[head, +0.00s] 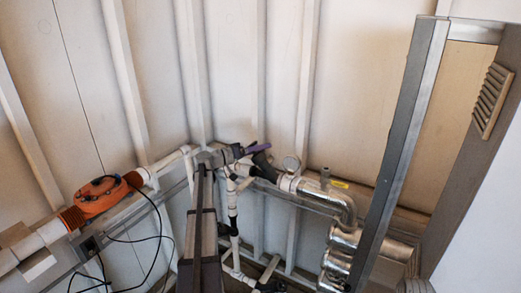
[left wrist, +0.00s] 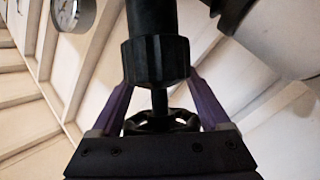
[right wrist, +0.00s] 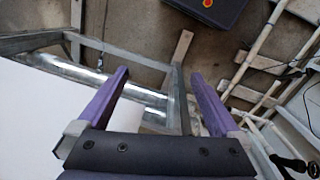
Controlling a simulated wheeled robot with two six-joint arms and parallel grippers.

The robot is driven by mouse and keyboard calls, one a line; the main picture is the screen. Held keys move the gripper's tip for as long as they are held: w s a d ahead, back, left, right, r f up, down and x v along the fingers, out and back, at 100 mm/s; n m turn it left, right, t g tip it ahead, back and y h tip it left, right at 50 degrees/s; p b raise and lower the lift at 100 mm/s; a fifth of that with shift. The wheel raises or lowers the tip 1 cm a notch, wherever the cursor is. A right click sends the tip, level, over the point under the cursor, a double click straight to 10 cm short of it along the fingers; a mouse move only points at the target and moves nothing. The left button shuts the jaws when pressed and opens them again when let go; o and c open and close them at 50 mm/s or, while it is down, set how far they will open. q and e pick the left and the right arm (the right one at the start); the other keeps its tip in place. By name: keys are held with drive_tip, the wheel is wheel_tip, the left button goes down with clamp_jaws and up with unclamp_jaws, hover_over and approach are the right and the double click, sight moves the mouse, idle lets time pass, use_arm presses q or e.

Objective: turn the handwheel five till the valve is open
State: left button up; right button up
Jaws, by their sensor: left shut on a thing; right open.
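The black handwheel (left wrist: 160,122) sits between my left gripper's (left wrist: 160,92) two purple fingers in the left wrist view. The gripper is shut on it, one finger on each side. The wheel's stem runs up into a black collar and valve body (left wrist: 155,55). How far the valve is open does not show. In the head view my left gripper (head: 257,149) is at the pipework, its purple fingers by the dark valve; the wheel itself is hard to make out there. My right gripper (right wrist: 160,75) is open and empty in the right wrist view.
A round gauge (head: 290,163) stands right of the valve. Silver pipes (head: 345,238) and a grey metal frame (head: 405,130) are on the right. An orange unit (head: 100,196) with black cables is on the left. A white panel (right wrist: 65,135) lies beside my right gripper.

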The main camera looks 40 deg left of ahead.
use_arm(q)
drive_tip(key=shift+a+r, duration=0.1)
drive_tip(key=shift+r, duration=0.05)
